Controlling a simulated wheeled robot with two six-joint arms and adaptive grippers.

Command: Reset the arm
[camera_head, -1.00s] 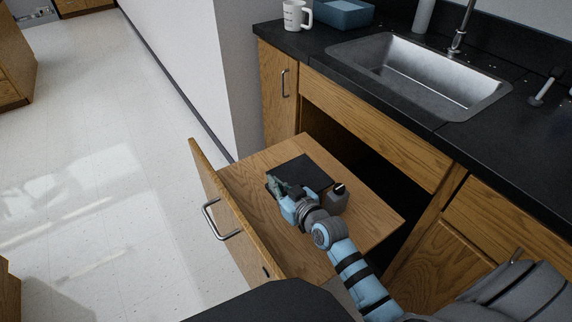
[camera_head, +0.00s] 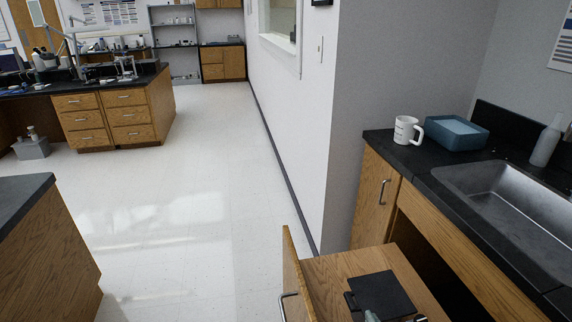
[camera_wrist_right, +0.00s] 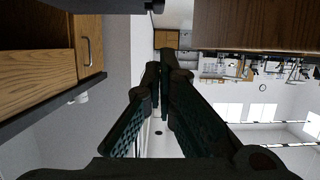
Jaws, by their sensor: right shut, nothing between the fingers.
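My right gripper (camera_wrist_right: 161,75) fills the middle of the right wrist view. Its two dark fingers lean together and meet near the tips, with nothing between them. In the head view, only a small greyish piece, perhaps of this gripper or arm, shows at the bottom edge over the pulled-out drawer. The rest of my right arm is outside the head view. My left arm and gripper are in neither view.
The wooden drawer (camera_head: 335,267) stands pulled out, with a flat black object (camera_head: 385,293) on it. Above are the dark counter, mug (camera_head: 407,131), blue tub (camera_head: 455,133) and sink (camera_head: 515,207). Open floor (camera_head: 200,200) lies left, bounded by the wall and a bench (camera_head: 48,245).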

